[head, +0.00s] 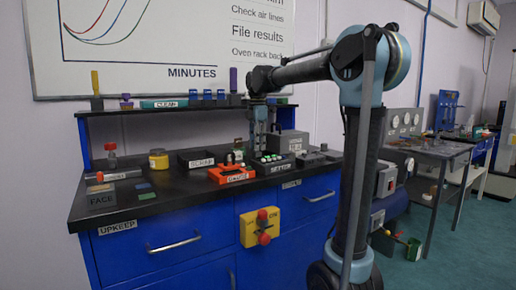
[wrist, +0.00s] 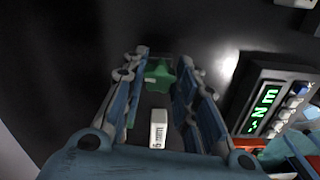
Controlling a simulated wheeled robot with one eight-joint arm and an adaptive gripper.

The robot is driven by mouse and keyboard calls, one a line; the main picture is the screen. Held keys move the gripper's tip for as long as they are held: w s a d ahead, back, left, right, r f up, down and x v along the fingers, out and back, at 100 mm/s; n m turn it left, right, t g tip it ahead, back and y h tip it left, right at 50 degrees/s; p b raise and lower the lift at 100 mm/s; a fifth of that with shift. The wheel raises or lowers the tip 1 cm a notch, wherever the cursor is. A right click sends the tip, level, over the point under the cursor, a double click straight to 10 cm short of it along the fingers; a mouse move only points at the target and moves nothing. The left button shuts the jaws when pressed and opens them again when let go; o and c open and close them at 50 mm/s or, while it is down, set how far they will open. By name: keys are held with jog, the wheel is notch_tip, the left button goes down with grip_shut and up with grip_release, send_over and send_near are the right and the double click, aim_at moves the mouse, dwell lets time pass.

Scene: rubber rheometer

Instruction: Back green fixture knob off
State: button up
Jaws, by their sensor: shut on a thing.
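In the wrist view the green star-shaped knob (wrist: 159,74) sits between the two fingertips of my gripper (wrist: 160,68). The fingers flank it on both sides and are shut on it. A small white label block (wrist: 158,128) with dark lettering lies below the knob in the picture, between the fingers. In the head view my gripper (head: 259,148) points down at the back of the black bench top, behind the box labelled SETTER (head: 273,167). I cannot make out the knob there.
In the wrist view a torque display reading N m (wrist: 266,108) stands close on the right. In the head view an orange tray (head: 231,174) and a SCRAP box (head: 196,161) stand left of my gripper, and a grey box (head: 289,142) right behind. A shelf (head: 180,108) runs along the back.

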jog(key=shift+n, duration=1.1)
jog(key=o, duration=0.9)
